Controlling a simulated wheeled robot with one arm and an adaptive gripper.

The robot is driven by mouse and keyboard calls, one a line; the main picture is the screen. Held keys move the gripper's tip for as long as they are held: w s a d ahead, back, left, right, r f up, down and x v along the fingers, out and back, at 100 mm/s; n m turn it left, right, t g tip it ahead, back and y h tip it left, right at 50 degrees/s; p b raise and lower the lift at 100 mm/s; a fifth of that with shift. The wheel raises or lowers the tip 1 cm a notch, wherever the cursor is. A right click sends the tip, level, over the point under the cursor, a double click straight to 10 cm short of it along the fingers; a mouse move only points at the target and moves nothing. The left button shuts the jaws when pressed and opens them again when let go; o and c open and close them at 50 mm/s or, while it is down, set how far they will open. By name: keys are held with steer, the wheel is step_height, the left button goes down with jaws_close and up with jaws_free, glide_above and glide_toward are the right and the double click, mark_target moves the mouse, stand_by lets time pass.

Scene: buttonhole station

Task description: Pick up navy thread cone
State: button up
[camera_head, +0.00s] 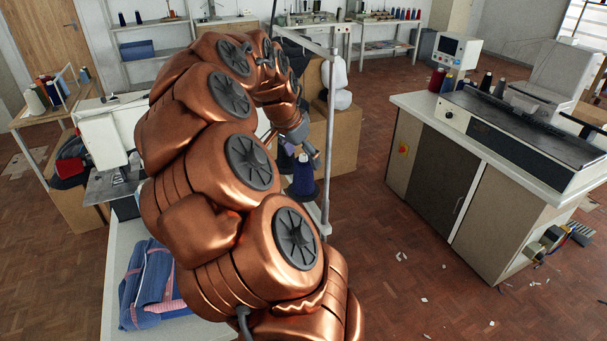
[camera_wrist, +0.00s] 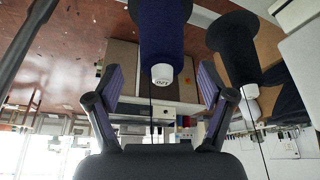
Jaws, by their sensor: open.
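The navy thread cone (camera_wrist: 163,30) hangs into the top of the wrist view, which looks upside down, with its pale tip (camera_wrist: 162,74) between the fingertips of my gripper (camera_wrist: 160,84). A gap shows on both sides of it, and I see no contact. In the head view the navy cone (camera_head: 303,180) stands by a metal post, just below my gripper (camera_head: 306,148). My gripper is open and empty. A second, blackish cone (camera_wrist: 236,48) is to the right in the wrist view, outside the fingers. My arm hides part of the area around the cones in the head view.
A metal post (camera_head: 328,130) stands close beside the navy cone. Folded denim (camera_head: 150,280) lies on the pale table (camera_head: 115,265) at lower left. A cabinet (camera_head: 440,180) with a machine and several cones stands right, across open floor (camera_head: 400,290).

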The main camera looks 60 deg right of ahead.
steer(key=p+x, duration=0.1)
steer(key=x, duration=0.3)
steer(key=shift+w+f+p, duration=0.1)
steer(key=shift+f+p, duration=0.1)
steer(key=shift+p, duration=0.2)
steer(key=c, duration=1.3)
steer(key=shift+r, duration=0.1)
